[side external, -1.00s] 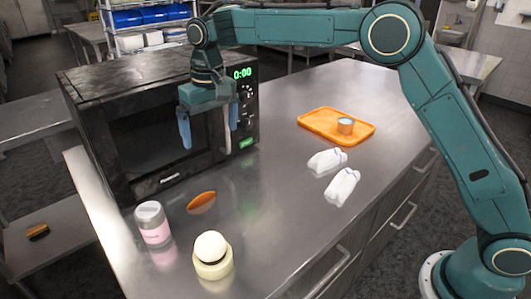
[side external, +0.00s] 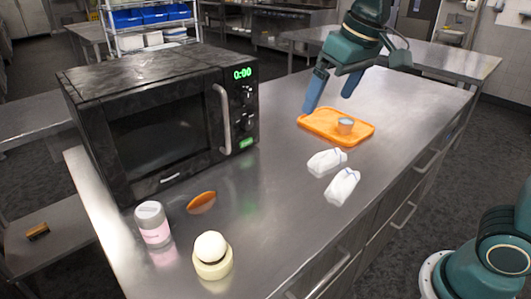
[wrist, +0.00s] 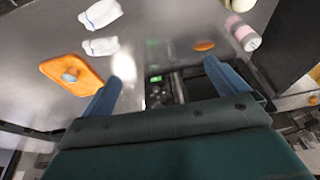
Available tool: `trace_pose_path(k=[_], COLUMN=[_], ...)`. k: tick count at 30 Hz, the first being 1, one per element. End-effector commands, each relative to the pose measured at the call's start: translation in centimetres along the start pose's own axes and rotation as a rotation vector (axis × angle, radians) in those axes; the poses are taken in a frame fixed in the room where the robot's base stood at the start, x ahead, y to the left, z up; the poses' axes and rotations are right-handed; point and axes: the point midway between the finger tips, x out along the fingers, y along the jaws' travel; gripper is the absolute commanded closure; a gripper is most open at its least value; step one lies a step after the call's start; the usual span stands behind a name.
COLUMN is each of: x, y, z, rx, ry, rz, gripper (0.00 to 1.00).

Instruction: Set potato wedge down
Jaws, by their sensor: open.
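The potato wedge (side external: 202,202), orange-brown, lies on the steel counter in front of the microwave, beside a pink-labelled jar. It also shows small at the upper right of the wrist view (wrist: 204,45). My gripper (side external: 328,101) is open with nothing between its blue fingers. It is at the far part of the counter, near the back of the orange tray and well away from the wedge. In the wrist view both fingers (wrist: 167,88) stand wide apart.
The black microwave (side external: 160,130) stands shut at the left. The orange tray (side external: 318,130) holds a small metal cup (side external: 345,125). The pink-labelled jar (side external: 154,226) and a cream round-topped container (side external: 212,258) stand at the near end.

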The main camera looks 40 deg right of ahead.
Motion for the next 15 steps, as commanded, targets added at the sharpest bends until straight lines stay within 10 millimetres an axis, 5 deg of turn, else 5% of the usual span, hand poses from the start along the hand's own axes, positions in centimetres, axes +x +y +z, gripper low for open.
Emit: trace_pose_path(k=[15], x=[-0.5], y=[3.7], z=[13.0], rx=[-0.005], ry=[0.134], rz=[0.025], gripper=[0.02])
